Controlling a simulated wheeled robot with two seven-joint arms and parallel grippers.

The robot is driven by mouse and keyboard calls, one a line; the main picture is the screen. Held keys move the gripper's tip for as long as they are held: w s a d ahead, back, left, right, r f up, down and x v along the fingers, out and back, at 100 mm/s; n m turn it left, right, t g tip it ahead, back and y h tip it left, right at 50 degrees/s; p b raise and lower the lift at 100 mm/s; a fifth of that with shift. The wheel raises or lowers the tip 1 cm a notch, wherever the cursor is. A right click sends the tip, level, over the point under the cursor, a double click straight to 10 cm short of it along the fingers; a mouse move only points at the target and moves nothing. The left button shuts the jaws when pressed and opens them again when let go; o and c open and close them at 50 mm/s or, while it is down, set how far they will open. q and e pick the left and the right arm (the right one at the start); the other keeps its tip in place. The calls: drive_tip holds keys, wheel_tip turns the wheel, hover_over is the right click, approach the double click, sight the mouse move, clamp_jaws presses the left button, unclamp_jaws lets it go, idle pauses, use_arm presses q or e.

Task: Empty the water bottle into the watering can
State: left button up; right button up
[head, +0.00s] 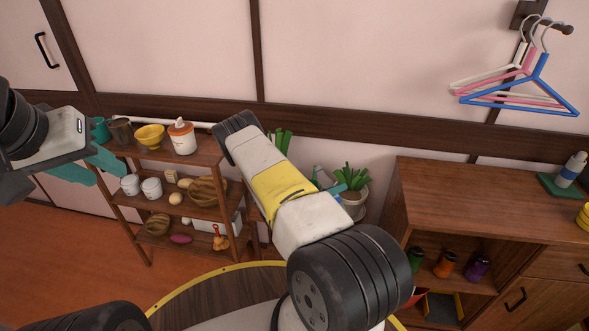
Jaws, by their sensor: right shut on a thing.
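My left gripper (108,163) is at the left edge, in front of the shelf's left side. Its teal fingers are apart, with nothing seen between them. My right arm crosses the middle and hides most of my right gripper (338,187); a bit of teal shows beside the potted plant. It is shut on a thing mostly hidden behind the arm. A small grey-blue shape (321,174) shows there; I cannot tell whether it is the water bottle or the watering can.
A wooden shelf (196,152) holds bowls, cups, a white jar (182,137) and food. A potted plant (353,188) stands by the wall. The wooden cabinet (480,200) has a mostly bare top and several coloured jars inside. Hangers (520,88) hang at upper right. A yellow-rimmed round surface (205,281) lies below.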

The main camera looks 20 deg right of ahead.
drive_tip(key=shift+s, duration=0.1)
drive_tip(key=shift+s+r+n, duration=0.3)
drive_tip(key=shift+r+n, duration=0.4)
drive_tip(key=shift+n, duration=0.4)
drive_tip(key=shift+s+d+f+n, duration=0.1)
drive_tip(key=shift+s+f+n, duration=0.1)
drive_tip(key=shift+f+n, duration=0.55)
idle(0.5)
drive_tip(key=shift+w+n, duration=0.5)
drive_tip(key=shift+n, duration=0.45)
drive_tip(key=shift+r+n, duration=0.1)
drive_tip(key=shift+n, duration=0.8)
idle(0.6)
drive_tip(key=shift+w+r+n+p, duration=0.25)
drive_tip(key=shift+r+n+p, duration=0.2)
drive_tip(key=shift+r+n, duration=0.55)
idle(2.1)
